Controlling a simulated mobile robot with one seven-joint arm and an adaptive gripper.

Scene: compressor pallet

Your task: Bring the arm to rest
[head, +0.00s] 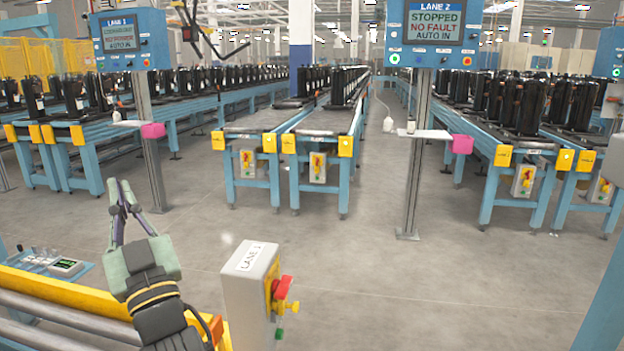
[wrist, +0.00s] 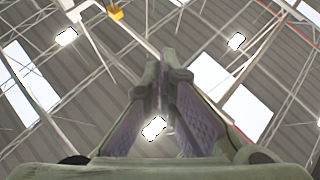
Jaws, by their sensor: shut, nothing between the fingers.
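My gripper (head: 119,186) shows at the lower left of the head view. Its grey-green fingers point upward and meet at the tips, with nothing between them. It stands above the yellow rail and rollers at the lower left, apart from them. In the wrist view, my gripper (wrist: 160,65) points up at the roof, with its fingertips together and only ceiling behind them.
A grey control box (head: 249,290) labelled LANE with a red and yellow switch stands right of my arm. A yellow rail (head: 70,295) with rollers (head: 65,318) lies beneath. Conveyors with black compressors (head: 345,85) stand farther back. The grey floor (head: 400,285) between is clear.

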